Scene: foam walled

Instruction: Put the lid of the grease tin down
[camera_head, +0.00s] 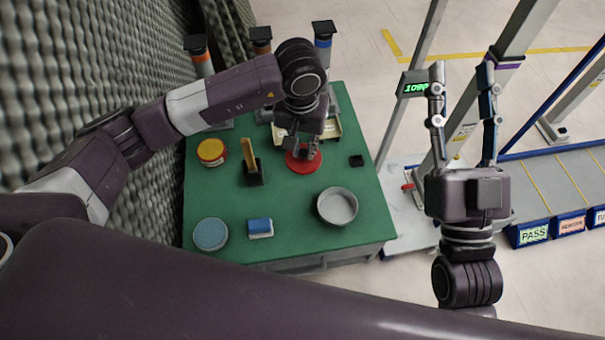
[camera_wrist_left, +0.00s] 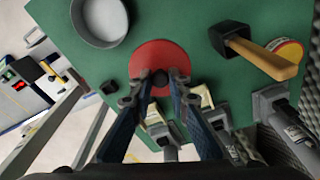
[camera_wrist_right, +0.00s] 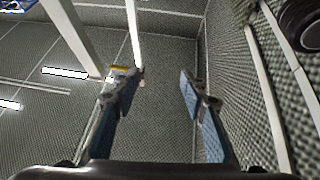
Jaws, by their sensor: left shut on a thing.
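The red round lid (camera_head: 291,164) with a dark knob is at the middle of the green table, and it also shows in the left wrist view (camera_wrist_left: 150,55). My left gripper (camera_head: 305,149) is shut on the lid's knob from above; its fingers (camera_wrist_left: 162,84) meet at the knob. The lid looks level and close to the table top; I cannot tell whether it touches. The open grey round tin (camera_head: 337,207) stands apart from the lid, nearer the front right. My right gripper (camera_head: 462,72) is open and empty, raised beside the table; its fingers (camera_wrist_right: 160,82) are apart.
A wooden-handled mallet (camera_head: 251,165) and a yellow-red tin (camera_head: 211,151) are left of the lid. A blue-topped round container (camera_head: 210,234) and a blue-white block (camera_head: 260,227) lie at the front. A small black block (camera_head: 356,160) is to the right. Several posts stand behind.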

